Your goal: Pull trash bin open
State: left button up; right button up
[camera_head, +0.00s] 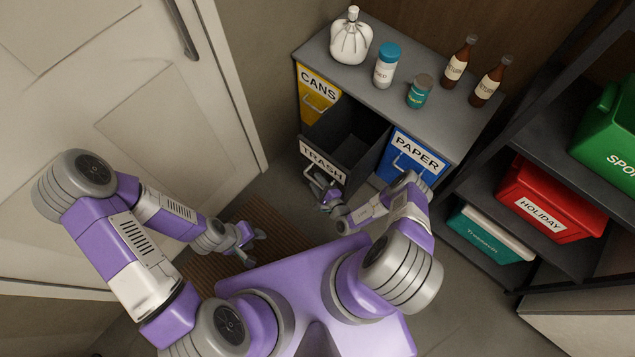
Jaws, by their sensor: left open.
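The trash bin (324,161), labelled TRASH, is a dark grey tilt-or-slide bin in the lower part of the grey cabinet (420,108). It stands out from the cabinet front and its empty-looking inside shows from above. My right gripper (323,183) is at the front of the trash bin, just below the label, by its handle. The gripper covers most of the handle, and I cannot tell whether its fingers are closed on it. My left gripper (255,246) is open and empty, low over the brown mat, away from the bin.
A yellow CANS bin (317,94) and a blue PAPER bin (413,157) flank the trash bin. Bottles and jars stand on the cabinet top. A white door (140,100) is at left. A shelf with a red HOLIDAY box (548,209) is at right.

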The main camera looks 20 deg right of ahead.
jog(key=shift+a, duration=0.1)
jog(key=p+v, duration=0.2)
jog(key=v, duration=0.5)
jog(key=shift+s, duration=0.25)
jog(key=shift+r, duration=0.1)
jog(key=a+r+n+g+y, duration=0.4)
jog(key=a+y, duration=0.3)
jog(key=a, duration=0.1)
jog(key=s+a+r+n+g+y, duration=0.3)
jog(key=s+a+r+n+g, duration=0.3)
jog(key=s+g, duration=0.4)
jog(key=s+d+r+n+g+h, duration=0.1)
jog(key=s+d+n+g+h, duration=0.15)
jog(key=s+n+g, duration=0.2)
jog(key=w+d+r+n+t+h, duration=0.3)
jog(key=w+r+n+t+h, duration=0.1)
jog(key=r+n+h, duration=0.1)
notch_tip(320, 180, up, 3)
jog(key=shift+w+f+h, duration=0.15)
jog(key=shift+w+h, duration=0.1)
jog(key=shift+h, duration=0.4)
